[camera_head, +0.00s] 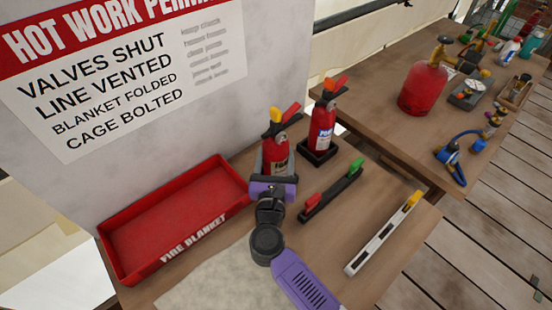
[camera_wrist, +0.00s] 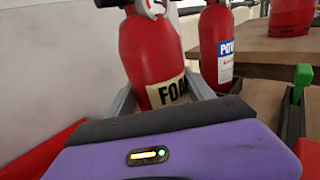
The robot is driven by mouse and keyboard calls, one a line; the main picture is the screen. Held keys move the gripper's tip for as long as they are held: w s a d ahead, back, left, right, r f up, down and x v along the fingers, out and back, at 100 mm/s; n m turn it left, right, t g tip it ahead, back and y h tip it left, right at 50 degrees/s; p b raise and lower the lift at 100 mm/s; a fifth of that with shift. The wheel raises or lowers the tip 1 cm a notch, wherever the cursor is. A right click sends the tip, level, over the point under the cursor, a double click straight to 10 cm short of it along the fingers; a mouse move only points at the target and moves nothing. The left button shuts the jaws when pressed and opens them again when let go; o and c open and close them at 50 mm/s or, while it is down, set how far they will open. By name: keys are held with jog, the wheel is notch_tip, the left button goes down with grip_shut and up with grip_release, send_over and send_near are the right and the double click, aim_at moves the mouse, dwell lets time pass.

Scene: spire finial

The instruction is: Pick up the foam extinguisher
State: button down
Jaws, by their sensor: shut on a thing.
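The foam extinguisher (camera_head: 276,150) is a red cylinder with a yellow part and a red lever on top. Its cream label reading "FOA" shows in the wrist view (camera_wrist: 152,55). It stands upright at the back of the near table, beside the wall. My gripper (camera_head: 274,172) is shut on it, with one grey finger on each side of its lower body in the wrist view (camera_wrist: 165,97). The extinguisher's base is hidden behind my purple gripper body, so I cannot tell whether it touches the table.
A second red extinguisher (camera_head: 322,130) with a blue-and-white label stands close on the right in a black base. A red "FIRE BLANKET" tray (camera_head: 192,243) lies to the left. A green-ended black bar (camera_head: 333,190) and a white level (camera_head: 384,235) lie to the right.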

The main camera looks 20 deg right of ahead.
jog(key=shift+r, duration=0.25)
